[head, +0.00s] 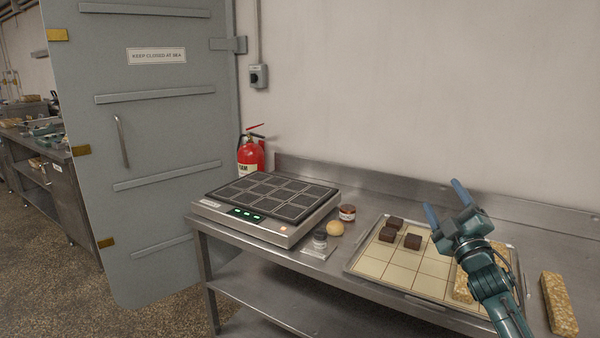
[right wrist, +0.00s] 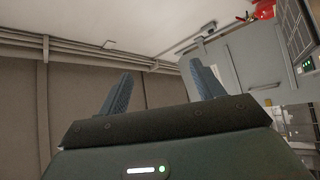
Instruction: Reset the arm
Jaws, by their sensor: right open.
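My right gripper (head: 447,204) is open and empty, held above the right part of the tray (head: 372,270) in the head view, its fingers pointing up and left. In the right wrist view the two blue fingers of my right gripper (right wrist: 160,92) stand apart with nothing between them. Behind them are a wall and pipes. My left gripper is in neither view.
The steel table holds a grid-topped device (head: 317,222), a jar (head: 347,213), a round bun (head: 335,229) and several dark brown blocks (head: 412,241) on the tray. A grainy bar (head: 558,304) lies at the right. A grey door (head: 150,150) stands left.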

